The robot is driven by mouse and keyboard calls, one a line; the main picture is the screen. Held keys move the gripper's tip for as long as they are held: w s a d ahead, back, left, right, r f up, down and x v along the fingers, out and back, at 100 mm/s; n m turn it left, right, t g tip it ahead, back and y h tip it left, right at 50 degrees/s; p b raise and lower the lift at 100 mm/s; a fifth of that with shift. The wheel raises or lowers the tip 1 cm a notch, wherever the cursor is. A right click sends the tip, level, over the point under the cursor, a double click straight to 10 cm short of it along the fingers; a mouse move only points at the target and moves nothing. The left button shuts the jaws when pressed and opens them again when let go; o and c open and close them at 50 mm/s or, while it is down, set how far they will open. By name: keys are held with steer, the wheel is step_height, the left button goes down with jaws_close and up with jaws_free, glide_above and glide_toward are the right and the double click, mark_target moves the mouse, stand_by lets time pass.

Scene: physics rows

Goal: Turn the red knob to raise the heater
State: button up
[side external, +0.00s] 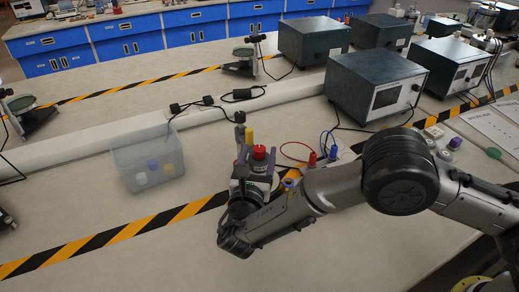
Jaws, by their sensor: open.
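A red knob (260,152) shows near the middle of the side external view, close to a yellow part (249,136) and a dark upright post (240,118). My gripper (258,160) is at the red knob, with dark fingers on its left and right sides as seen here. The fingers are open; whether either touches the knob cannot be told. My gripper's body hides the lower part of the apparatus. I cannot make out which part is the heater.
A clear bin (148,158) with small coloured items stands to the left. Red and blue plugs with cables (322,155) lie just right of my gripper. A dark power supply box (376,84) stands behind. The bench front left (130,265) is clear.

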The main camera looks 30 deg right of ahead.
steer(key=shift+x, duration=0.9)
jaws_close()
